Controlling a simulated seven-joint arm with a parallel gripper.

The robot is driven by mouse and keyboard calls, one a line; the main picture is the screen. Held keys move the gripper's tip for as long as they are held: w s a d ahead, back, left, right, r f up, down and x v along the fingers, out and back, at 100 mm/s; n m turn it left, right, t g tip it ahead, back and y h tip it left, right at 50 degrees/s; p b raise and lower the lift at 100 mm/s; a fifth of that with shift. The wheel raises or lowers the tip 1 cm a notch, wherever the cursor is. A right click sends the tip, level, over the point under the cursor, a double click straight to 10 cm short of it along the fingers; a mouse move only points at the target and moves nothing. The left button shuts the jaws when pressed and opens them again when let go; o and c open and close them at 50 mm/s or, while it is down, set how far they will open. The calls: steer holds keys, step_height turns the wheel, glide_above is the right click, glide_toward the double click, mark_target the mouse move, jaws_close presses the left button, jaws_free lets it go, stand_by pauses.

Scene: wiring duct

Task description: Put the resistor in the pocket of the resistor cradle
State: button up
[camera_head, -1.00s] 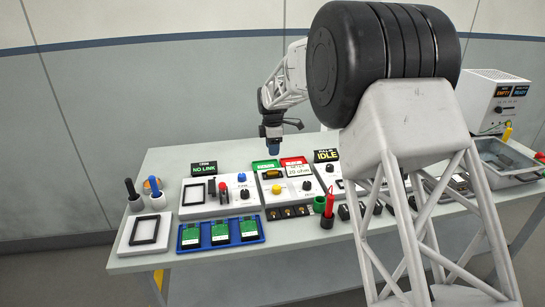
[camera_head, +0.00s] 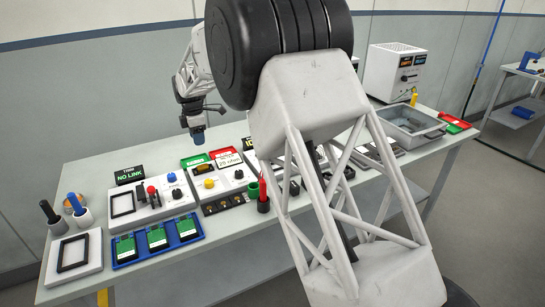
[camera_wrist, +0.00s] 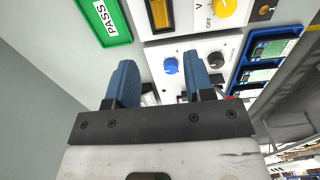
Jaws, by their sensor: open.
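My gripper (camera_head: 198,136) hangs above the back of the bench in the head view, high over the panels. In the wrist view its two blue fingers (camera_wrist: 158,85) are apart with nothing held between them. I cannot pick out the resistor or the resistor cradle for certain in either view. Several small dark pieces with gold spots (camera_head: 226,203) sit along the front of the middle panel; they are too small to tell. My arm hides part of the bench's right half in the head view.
A white panel with a blue knob (camera_wrist: 171,66) lies beyond the fingers. A green PASS tray (camera_wrist: 101,22) is at upper left. A blue tray with green boards (camera_head: 157,238) and a red-handled tool in a holder (camera_head: 263,195) stand near the front edge. A grey basin (camera_head: 408,122) is at right.

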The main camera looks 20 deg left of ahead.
steer(key=d+r+m, duration=0.3)
steer(key=d+r, duration=0.2)
steer(key=d, duration=0.6)
steer(key=d+r+m, duration=0.3)
steer(key=d+r, duration=0.3)
steer(key=d, duration=0.5)
steer(key=s+d+r+m, duration=0.2)
steer(key=s+d, duration=0.1)
steer(key=d, duration=0.5)
steer(key=s+d+r+m+t, duration=0.1)
steer(key=s+d+r+m, duration=0.15)
steer(key=d, duration=0.45)
steer(key=s+d+r+m, duration=0.2)
steer(key=s+d+m, duration=0.15)
steer(key=d, duration=0.45)
steer(key=s+d+m+t, duration=0.1)
steer(key=s+d+m, duration=0.5)
steer(key=s+d, duration=0.95)
steer(key=s+d+f+m, duration=0.3)
steer(key=s+d, duration=0.2)
steer(key=s, duration=0.3)
steer(key=s+d+f+m, duration=0.4)
steer(key=s+d, duration=0.1)
steer(key=s, duration=0.3)
steer(key=shift+s+d+t, duration=0.3)
steer(key=shift+s, duration=0.1)
